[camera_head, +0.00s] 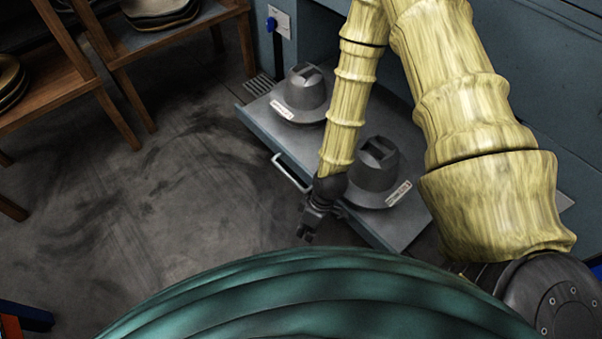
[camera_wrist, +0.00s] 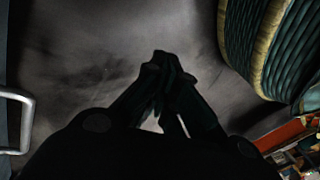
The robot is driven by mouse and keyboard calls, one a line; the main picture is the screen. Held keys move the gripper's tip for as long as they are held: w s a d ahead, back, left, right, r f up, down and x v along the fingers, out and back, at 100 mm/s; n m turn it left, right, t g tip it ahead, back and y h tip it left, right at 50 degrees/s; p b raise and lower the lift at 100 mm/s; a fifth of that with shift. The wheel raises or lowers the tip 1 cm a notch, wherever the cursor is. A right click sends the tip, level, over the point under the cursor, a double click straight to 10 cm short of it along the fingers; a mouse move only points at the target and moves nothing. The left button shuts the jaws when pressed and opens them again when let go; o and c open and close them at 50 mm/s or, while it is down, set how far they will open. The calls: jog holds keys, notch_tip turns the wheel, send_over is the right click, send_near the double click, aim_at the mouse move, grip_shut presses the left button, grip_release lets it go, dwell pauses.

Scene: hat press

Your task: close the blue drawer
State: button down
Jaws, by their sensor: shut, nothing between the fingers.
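The blue drawer (camera_head: 259,139) is pulled out from the blue cabinet in the head view, and its grey top carries two hat-shaped forms. Its pale bar handle (camera_head: 291,172) is on the front face; the handle also shows at the left edge of the wrist view (camera_wrist: 27,122). My gripper (camera_head: 307,236) is shut and empty. It hangs in front of the drawer's front, to the right of the handle and apart from it in the picture. In the wrist view its dark fingertips (camera_wrist: 161,60) meet over the floor. My forearm hides part of the drawer's middle.
One grey hat form (camera_head: 306,92) stands left on the drawer, another (camera_head: 377,172) right, both with labels. Wooden racks (camera_head: 110,60) with dark hats stand at upper left. The floor (camera_head: 170,200) in front of the drawer is clear.

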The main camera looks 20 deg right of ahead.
jog(key=w+d+r+n+b, duration=0.1)
jog(key=w+r+n, duration=0.1)
jog(key=w+n, duration=0.25)
jog(key=w+r+n, duration=0.3)
jog(key=w, duration=0.3)
notch_tip(320, 180, up, 6)
jog(key=f+n+b, duration=0.1)
jog(key=n, duration=0.5)
send_over(299, 185)
jog(key=d, duration=0.1)
jog(key=b+x, duration=0.2)
jog(key=x, duration=0.1)
jog(key=b+x, duration=0.2)
jog(key=x, duration=0.1)
jog(key=w+d+b+x, duration=0.1)
jog(key=b+x, duration=0.1)
jog(key=x, duration=0.1)
jog(key=shift+d+f+b, duration=0.15)
jog(key=shift+f+b, duration=0.1)
jog(key=shift+b, duration=0.1)
jog(key=shift+w+d+b, duration=0.3)
jog(key=shift+d+b, duration=0.3)
jog(key=shift+d, duration=0.35)
jog(key=shift+d+r, duration=0.15)
jog(key=shift+r, duration=0.05)
jog(key=shift+d, duration=0.1)
